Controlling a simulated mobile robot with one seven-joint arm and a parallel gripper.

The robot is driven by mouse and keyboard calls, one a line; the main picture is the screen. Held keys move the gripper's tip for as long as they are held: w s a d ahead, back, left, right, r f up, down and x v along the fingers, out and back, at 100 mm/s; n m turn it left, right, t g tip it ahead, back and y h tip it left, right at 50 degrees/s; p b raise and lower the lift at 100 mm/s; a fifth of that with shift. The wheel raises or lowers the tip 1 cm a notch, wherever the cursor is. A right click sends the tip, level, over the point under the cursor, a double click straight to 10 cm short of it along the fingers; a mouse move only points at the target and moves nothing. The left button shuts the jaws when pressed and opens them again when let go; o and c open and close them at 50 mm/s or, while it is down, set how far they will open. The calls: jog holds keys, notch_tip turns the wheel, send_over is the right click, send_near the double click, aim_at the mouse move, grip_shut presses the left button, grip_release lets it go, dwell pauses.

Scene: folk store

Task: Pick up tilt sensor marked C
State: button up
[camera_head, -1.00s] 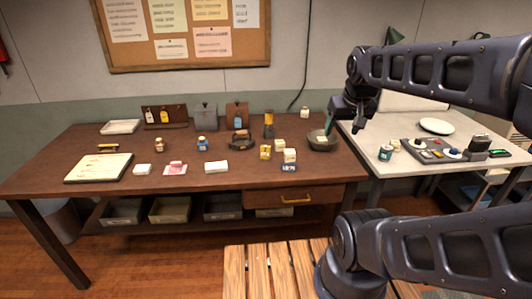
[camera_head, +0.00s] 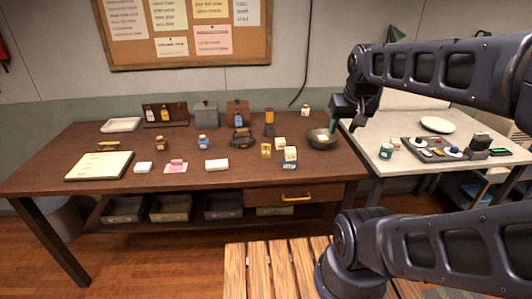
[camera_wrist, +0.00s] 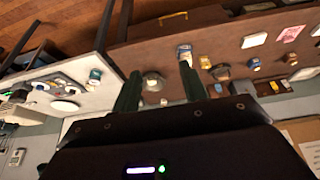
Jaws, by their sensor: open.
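I cannot read a letter C on any small part, so I cannot tell which thing is the tilt sensor. Small pale blocks stand on the brown table, one (camera_head: 280,142) near its right end and one on a dark blue-marked base (camera_head: 290,154) in front of it. A grey bowl (camera_head: 321,139) at the table's right end holds a pale item; the bowl also shows between my fingers in the wrist view (camera_wrist: 153,80).
The brown table (camera_head: 120,153) also holds a yellow part (camera_head: 266,150), a white box (camera_head: 217,165), a pink pad (camera_head: 176,167) and a clipboard (camera_head: 98,166). The white table (camera_head: 405,165) at right carries a grey tray (camera_head: 431,149), a cup (camera_head: 386,152) and a plate (camera_head: 437,125).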

jog(key=shift+w, duration=0.15)
jog(key=n+g, duration=0.5)
jog(key=n, duration=1)
send_over(266, 157)
jog(key=f, duration=1.4)
jog(key=w+f, duration=0.1)
jog(key=f, duration=0.6)
jog(key=shift+d+f, duration=0.35)
jog(key=shift+d, duration=0.05)
jog(key=shift+a+f, duration=0.2)
jog(key=shift+f, duration=2.6)
jog(key=shift+a+f, duration=0.15)
jog(key=shift+f, duration=2.6)
jog(key=shift+c, duration=0.2)
